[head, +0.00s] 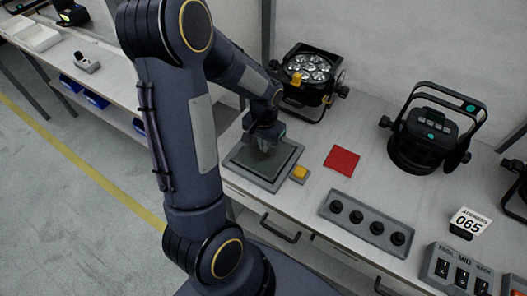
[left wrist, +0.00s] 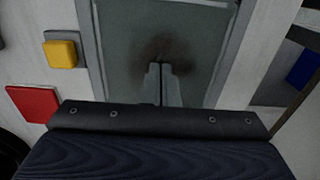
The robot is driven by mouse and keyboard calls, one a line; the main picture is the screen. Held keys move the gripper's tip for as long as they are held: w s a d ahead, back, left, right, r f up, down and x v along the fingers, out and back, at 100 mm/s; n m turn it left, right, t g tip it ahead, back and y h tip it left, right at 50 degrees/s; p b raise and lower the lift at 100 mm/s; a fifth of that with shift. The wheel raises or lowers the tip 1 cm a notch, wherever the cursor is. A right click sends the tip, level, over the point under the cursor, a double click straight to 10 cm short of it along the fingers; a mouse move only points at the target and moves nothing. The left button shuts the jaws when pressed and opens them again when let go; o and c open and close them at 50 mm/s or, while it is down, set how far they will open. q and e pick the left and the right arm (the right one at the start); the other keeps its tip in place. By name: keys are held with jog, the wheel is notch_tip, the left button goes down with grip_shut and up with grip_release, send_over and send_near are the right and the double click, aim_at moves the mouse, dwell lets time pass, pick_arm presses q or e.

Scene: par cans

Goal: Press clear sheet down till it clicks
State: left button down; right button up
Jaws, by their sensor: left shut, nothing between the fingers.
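The clear sheet (head: 243,157) looks dull grey-green and lies in a grey frame (head: 268,184) on the bench. It also fills the middle of the left wrist view (left wrist: 120,60), inside the grey frame (left wrist: 91,50). My left gripper (head: 265,148) is shut and empty, pointing down over the sheet. In the left wrist view its closed fingertips (left wrist: 163,68) are at the sheet, with a dark smudge or shadow around them. I cannot tell whether they touch it. My right gripper is not in view.
A yellow button (head: 300,173) sits beside the frame, and a red square (head: 342,160) lies further right. A grey knob panel (head: 367,222), a switch box (head: 457,270) and a sign (head: 470,221) are at the front right. Par cans (head: 309,75) (head: 425,135) stand behind.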

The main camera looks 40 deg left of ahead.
pick_arm(q)
jog(key=shift+f+b, duration=0.7)
jog(key=shift+f, duration=0.15)
dwell(0.4)
jog(key=shift+r+p, duration=2.8)
jog(key=shift+r, duration=0.75)
notch_tip(320, 180, up, 6)
jog(key=t+h, duration=0.1)
send_over(265, 161)
jog(key=s+d+r+t+h, duration=0.2)
jog(key=s+d+r+t, duration=0.2)
jog(key=s+d+r, duration=0.5)
jog(key=s, duration=0.3)
jog(key=shift+s+d+t+h, duration=0.3)
jog(key=shift+s+h, duration=0.05)
jog(key=shift+h, duration=0.05)
